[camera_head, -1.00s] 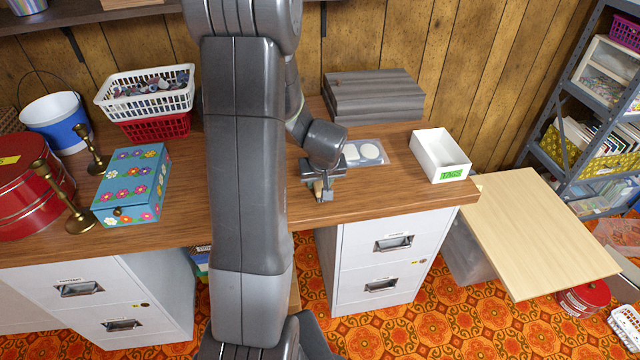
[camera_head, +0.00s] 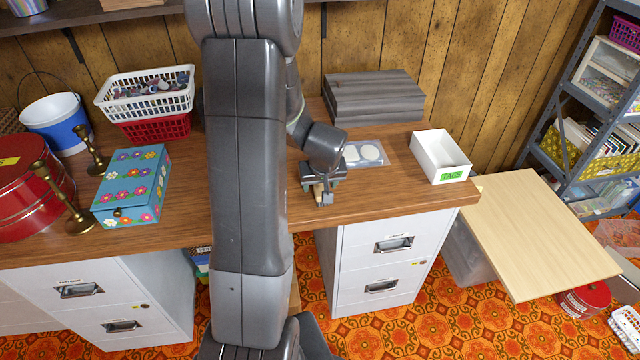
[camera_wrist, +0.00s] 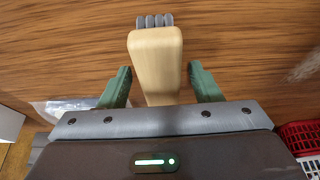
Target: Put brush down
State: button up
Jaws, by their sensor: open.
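The brush shows in the wrist view as a pale wooden handle (camera_wrist: 156,62) with grey bristle tufts (camera_wrist: 155,20) at its far end. It is at the wooden tabletop (camera_wrist: 60,50); whether it rests fully on it I cannot tell. My gripper (camera_wrist: 158,82) is open, with one green finger on each side of the handle and a visible gap on both sides. In the head view my gripper (camera_head: 324,194) is low over the desk near its front edge, and a bit of the brush (camera_head: 318,191) shows there, mostly hidden.
A clear tray with white discs (camera_head: 365,153) lies behind my gripper. A white box marked TAGS (camera_head: 440,158) stands to the right, a grey slatted box (camera_head: 373,96) at the back. A flowered box (camera_head: 132,186) and brass candlesticks (camera_head: 79,222) stand left. Desk between gripper and white box is clear.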

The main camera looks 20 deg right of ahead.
jog(key=v, duration=1.1)
jog(key=shift+s+r+p, duration=0.2)
jog(key=shift+p, duration=0.15)
jog(key=shift+b+x, duration=0.4)
jog(key=shift+x, duration=5.65)
jog(key=shift+w+f, duration=0.1)
jog(key=shift+f, duration=0.05)
